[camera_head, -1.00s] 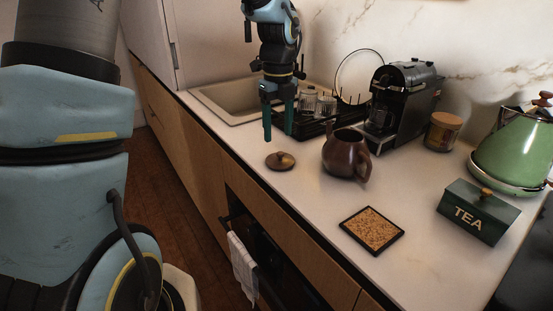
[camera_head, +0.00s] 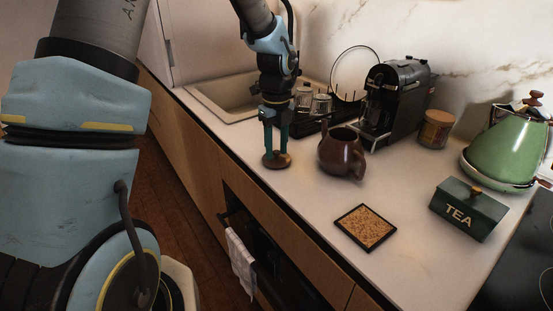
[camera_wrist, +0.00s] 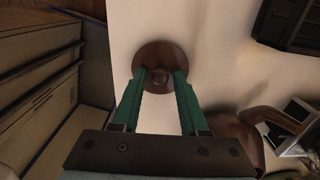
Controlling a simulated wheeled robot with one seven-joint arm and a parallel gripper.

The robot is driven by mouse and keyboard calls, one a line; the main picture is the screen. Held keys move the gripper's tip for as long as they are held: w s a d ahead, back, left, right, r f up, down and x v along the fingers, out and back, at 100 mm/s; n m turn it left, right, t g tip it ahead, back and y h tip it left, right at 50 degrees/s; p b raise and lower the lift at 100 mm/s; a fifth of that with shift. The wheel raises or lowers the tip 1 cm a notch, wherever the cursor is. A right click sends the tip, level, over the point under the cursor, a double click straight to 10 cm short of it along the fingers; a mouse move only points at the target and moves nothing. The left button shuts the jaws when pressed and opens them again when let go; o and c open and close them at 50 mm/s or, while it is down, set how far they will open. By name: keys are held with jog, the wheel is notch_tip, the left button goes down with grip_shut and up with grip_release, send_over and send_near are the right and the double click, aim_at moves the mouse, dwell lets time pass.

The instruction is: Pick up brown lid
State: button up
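The brown lid (camera_head: 277,160) lies flat on the white counter, left of the brown teapot (camera_head: 343,153). It is round with a small knob, seen from above in the wrist view (camera_wrist: 160,62). My gripper (camera_head: 276,152) points straight down over the lid. In the wrist view its two green fingers (camera_wrist: 160,76) are apart, one on each side of the knob, with a gap between knob and fingers. The fingertips are at the lid's top; whether they touch it cannot be told. The teapot stands uncovered, and part of it shows in the wrist view (camera_wrist: 236,140).
A dark drying rack (camera_head: 308,126) with glass jars and the sink (camera_head: 226,98) lie behind my gripper. A black coffee machine (camera_head: 396,104) stands behind the teapot. A cork trivet (camera_head: 366,227) and green TEA box (camera_head: 468,210) lie to the right. The counter's front edge is close left.

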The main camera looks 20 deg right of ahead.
grip_shut()
dwell(0.4)
